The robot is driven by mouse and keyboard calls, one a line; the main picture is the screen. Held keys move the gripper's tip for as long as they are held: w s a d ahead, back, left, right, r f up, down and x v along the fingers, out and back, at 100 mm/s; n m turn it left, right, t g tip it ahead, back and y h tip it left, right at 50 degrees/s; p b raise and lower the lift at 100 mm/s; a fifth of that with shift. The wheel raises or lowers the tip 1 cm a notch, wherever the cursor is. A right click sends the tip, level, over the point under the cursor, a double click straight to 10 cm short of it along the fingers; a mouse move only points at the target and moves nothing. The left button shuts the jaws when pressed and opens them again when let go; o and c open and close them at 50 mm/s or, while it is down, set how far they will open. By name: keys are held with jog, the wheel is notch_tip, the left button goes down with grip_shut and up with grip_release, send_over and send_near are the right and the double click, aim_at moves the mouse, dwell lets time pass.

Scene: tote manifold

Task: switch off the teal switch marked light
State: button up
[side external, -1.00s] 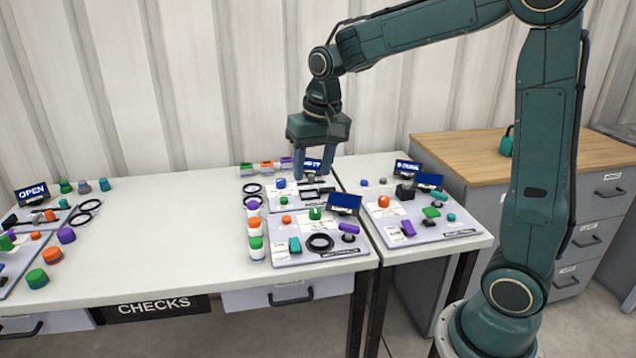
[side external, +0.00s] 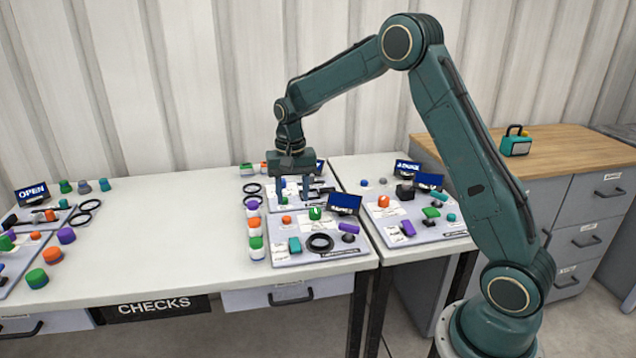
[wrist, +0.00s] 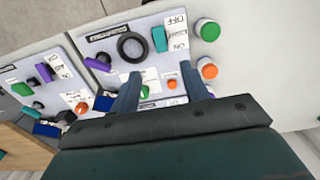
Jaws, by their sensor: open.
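The teal switch (side external: 294,245) stands on the near panel (side external: 285,259) of the middle table, left of a black ring. It also shows in the wrist view (wrist: 160,38), beside white labels that read OFF and ON, with a small word between them that looks like LIGHT. Which way the switch is set I cannot tell. My gripper (side external: 293,193) is open and empty, pointing down above the panel behind this one, apart from the teal switch. In the wrist view its fingers (wrist: 163,88) sit either side of a green knob and an orange button, below the teal switch in the picture.
The black ring (side external: 320,242), green knob (side external: 315,213), orange button (side external: 286,220) and purple handle (side external: 349,228) share the panel. A blue sign (side external: 344,202) stands at its back right. The table's middle is clear.

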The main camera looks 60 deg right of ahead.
aim_at(295, 243)
notch_tip(295, 243, down, 14)
jog(key=shift+r, duration=0.1)
dwell(0.8)
jog(key=shift+c, duration=0.3)
